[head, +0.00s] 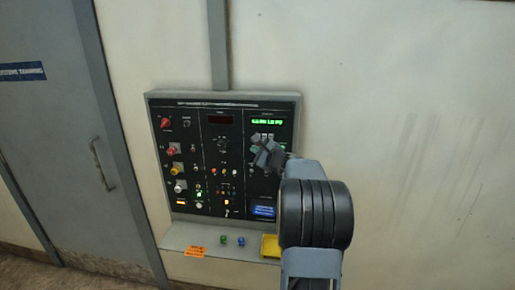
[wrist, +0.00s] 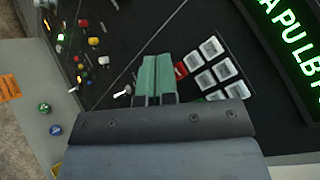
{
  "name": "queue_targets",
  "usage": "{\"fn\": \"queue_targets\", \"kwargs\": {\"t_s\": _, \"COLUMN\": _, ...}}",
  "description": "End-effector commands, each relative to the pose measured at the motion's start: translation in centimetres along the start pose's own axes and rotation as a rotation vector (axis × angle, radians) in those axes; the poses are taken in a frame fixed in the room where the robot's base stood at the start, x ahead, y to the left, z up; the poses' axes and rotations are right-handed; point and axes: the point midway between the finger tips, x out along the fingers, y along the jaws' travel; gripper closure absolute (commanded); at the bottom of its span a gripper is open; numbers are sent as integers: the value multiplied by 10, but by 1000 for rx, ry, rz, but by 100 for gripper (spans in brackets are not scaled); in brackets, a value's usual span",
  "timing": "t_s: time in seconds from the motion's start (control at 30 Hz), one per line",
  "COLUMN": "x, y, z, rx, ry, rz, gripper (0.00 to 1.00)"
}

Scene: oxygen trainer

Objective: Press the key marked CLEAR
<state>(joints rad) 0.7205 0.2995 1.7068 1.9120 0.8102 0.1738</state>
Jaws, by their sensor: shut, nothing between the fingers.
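The keypad (wrist: 213,68) on the panel's right column shows several pale keys and one red key (wrist: 181,70) in the wrist view. No key marking is legible, so I cannot tell which is CLEAR. My gripper (wrist: 156,60) is shut and empty, its green fingertips side by side just left of the red key. Whether they touch the panel I cannot tell. In the head view my gripper (head: 262,158) is in front of the keypad and hides most of it.
The panel (head: 221,104) is on the wall with a lit green display (head: 267,122), knobs and small lamps. A ledge (head: 205,240) below holds an orange tag (head: 195,252), a green and a blue knob, and a yellow tray (head: 270,246). A door (head: 60,130) is at left.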

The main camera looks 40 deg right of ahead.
Motion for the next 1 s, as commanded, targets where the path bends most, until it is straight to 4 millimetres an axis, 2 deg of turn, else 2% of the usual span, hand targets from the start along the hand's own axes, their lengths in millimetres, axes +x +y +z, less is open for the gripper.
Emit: {"fn": "queue_targets", "kwargs": {"t_s": 1.0, "x": 6, "y": -4, "z": -4, "rx": 0, "ry": 0, "rz": 0, "gripper": 100}}
